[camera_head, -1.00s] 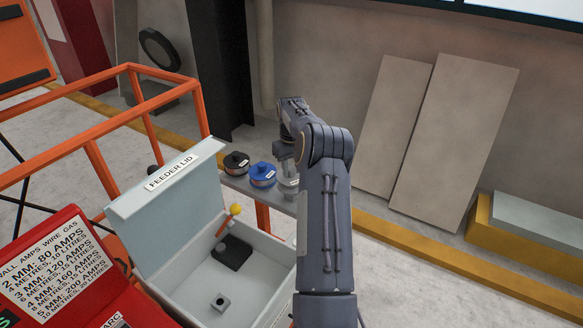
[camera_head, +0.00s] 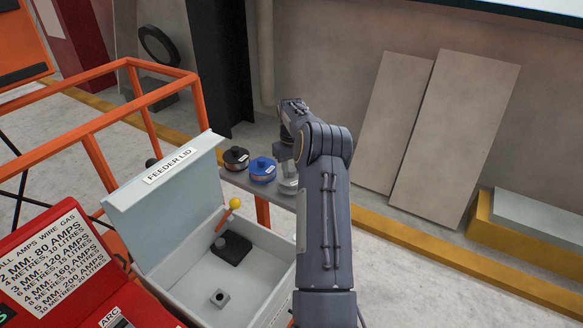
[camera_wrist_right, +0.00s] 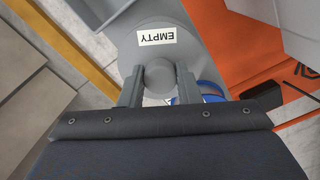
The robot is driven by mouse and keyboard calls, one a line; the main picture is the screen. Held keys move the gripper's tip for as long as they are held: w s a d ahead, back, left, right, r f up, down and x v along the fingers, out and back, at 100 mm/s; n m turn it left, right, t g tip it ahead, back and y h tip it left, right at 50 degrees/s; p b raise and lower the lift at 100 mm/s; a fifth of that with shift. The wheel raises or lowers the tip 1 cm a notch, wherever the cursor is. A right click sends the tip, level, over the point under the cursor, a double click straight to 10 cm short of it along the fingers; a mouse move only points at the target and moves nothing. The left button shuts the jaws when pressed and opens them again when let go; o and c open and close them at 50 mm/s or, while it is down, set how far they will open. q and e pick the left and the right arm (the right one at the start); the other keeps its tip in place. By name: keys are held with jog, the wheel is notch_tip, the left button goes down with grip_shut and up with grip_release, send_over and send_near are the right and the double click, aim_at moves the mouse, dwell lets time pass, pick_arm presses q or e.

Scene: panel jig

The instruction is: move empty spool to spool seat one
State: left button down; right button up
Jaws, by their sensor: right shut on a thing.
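The empty spool is grey with a white EMPTY label; in the right wrist view the empty spool (camera_wrist_right: 130,50) has its hub (camera_wrist_right: 158,76) between the two fingers of my right gripper (camera_wrist_right: 158,90), which is shut on it. In the head view the spool (camera_head: 288,186) is at the shelf's edge, partly hidden by my right arm; I cannot tell whether it touches the shelf. No seat number is readable. My left gripper is out of view.
A black spool (camera_head: 236,158) and a blue spool (camera_head: 263,169) stand on the grey shelf (camera_head: 236,180), left of the empty spool. The feeder lid (camera_head: 170,190) stands raised. An orange rail frame (camera_head: 135,110) is behind.

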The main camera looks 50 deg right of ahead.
jog(key=shift+f, duration=0.4)
jog(key=o, duration=1.1)
jog(key=shift+o, duration=0.2)
jog(key=shift+r, duration=0.1)
jog(key=shift+r+b, duration=0.7)
jog(key=shift+r, duration=3.15)
